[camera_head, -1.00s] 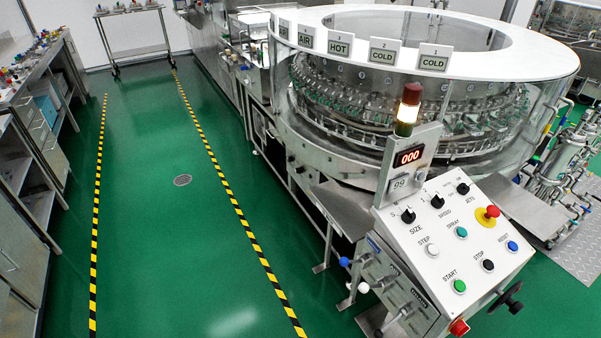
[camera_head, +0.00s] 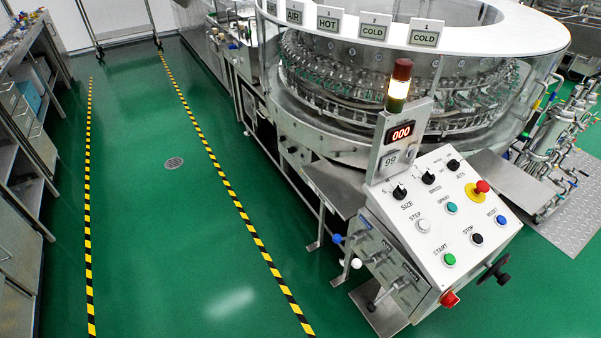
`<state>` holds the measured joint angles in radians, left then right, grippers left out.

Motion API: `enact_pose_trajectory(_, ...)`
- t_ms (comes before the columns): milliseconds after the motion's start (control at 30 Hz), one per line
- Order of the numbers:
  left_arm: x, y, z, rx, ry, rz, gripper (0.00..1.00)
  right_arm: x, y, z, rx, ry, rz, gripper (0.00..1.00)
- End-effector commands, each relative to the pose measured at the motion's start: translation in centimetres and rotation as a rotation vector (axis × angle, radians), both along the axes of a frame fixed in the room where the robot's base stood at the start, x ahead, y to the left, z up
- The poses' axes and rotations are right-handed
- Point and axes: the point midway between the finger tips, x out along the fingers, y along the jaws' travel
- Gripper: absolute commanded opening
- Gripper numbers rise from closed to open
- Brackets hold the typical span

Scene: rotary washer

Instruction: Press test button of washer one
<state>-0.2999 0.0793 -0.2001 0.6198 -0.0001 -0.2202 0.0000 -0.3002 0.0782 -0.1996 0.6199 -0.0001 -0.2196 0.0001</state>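The rotary washer (camera_head: 350,150) stands at the upper right, a round machine with a white top ring and rows of glass bottles behind a clear wall. Its white slanted control panel (camera_head: 440,212) is at the lower right. The panel carries a green START button (camera_head: 449,259), a black STOP button (camera_head: 477,239), a blue button (camera_head: 501,219), a white STEP button (camera_head: 423,225), a teal SPRAY button (camera_head: 451,208), a red emergency knob (camera_head: 481,187) and several black rotary knobs. I cannot read a label saying test. Neither gripper is in view.
A red display (camera_head: 401,132) reads 000 under a lit signal tower (camera_head: 398,85). Green floor with two yellow-black tape lines (camera_head: 224,190) lies open left of the washer. A metal bench (camera_head: 30,120) runs along the left edge. A crank handle (camera_head: 497,270) sticks out right of the panel.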

Motion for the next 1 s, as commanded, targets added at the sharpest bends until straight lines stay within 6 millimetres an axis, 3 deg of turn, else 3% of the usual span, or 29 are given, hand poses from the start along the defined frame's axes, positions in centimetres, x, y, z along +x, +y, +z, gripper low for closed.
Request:
enact_pose_trajectory(67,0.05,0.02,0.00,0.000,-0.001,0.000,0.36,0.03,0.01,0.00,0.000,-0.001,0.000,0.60)
enact_pose_trajectory(500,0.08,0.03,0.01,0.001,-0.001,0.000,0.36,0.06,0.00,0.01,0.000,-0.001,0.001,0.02)
enact_pose_trajectory(1000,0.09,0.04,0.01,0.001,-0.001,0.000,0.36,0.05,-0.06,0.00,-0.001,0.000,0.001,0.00)
